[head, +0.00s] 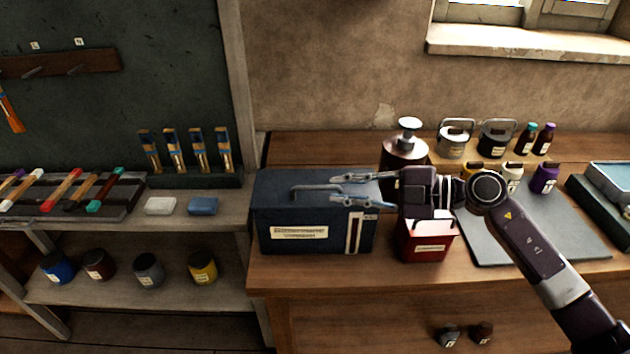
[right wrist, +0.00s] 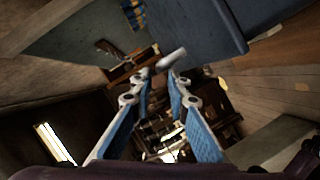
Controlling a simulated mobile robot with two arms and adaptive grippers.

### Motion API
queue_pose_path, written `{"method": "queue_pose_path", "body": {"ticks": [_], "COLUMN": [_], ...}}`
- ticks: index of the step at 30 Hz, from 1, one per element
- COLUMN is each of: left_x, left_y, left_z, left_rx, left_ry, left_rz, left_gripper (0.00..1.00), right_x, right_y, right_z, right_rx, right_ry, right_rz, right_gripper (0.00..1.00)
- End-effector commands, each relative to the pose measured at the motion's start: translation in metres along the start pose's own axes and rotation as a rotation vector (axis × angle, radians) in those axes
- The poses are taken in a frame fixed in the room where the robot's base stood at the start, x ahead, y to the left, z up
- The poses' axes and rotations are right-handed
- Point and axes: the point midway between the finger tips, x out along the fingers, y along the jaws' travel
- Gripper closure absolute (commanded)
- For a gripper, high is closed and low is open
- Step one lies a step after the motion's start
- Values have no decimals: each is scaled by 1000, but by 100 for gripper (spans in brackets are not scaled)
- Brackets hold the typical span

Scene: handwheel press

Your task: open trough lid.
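The trough is a dark blue box (head: 280,222) with a white label on its front, standing at the left end of the wooden bench. Its lid looks closed and carries a grey bar handle (head: 306,190) on top. My right gripper (head: 333,188) comes in from the right over the lid, with its fingers apart around the handle's right end. In the right wrist view, the grey handle (right wrist: 172,57) shows at the open fingertips (right wrist: 160,74), beside the blue lid surface (right wrist: 190,28). Contact cannot be told. My left gripper is not in view.
A red box (head: 427,243) stands right of the trough, below my right wrist. A dark dispenser bottle (head: 404,149) stands behind. A grey mat (head: 560,230) and small bottles lie to the right. A shelf (head: 228,208) with brushes and blocks is left.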

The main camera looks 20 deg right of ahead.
Motion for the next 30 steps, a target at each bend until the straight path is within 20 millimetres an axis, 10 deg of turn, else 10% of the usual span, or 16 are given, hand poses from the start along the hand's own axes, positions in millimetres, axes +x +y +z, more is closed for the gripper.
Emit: {"method": "queue_pose_path", "body": {"ticks": [5,12,18,30], "left_x": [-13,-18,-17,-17], "left_y": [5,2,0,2], "left_z": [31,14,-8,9], "left_rx": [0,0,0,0], "left_ry": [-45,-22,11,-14], "left_rz": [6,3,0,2], "left_gripper": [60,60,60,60], "right_x": [31,56,60,59], "right_y": [4,2,1,1], "right_z": [-3,-2,-1,-1], "right_rx": [0,0,-1,-1], "right_ry": [4,3,2,2], "right_rz": [5,3,2,2], "right_gripper": [84,84,84,100]}}
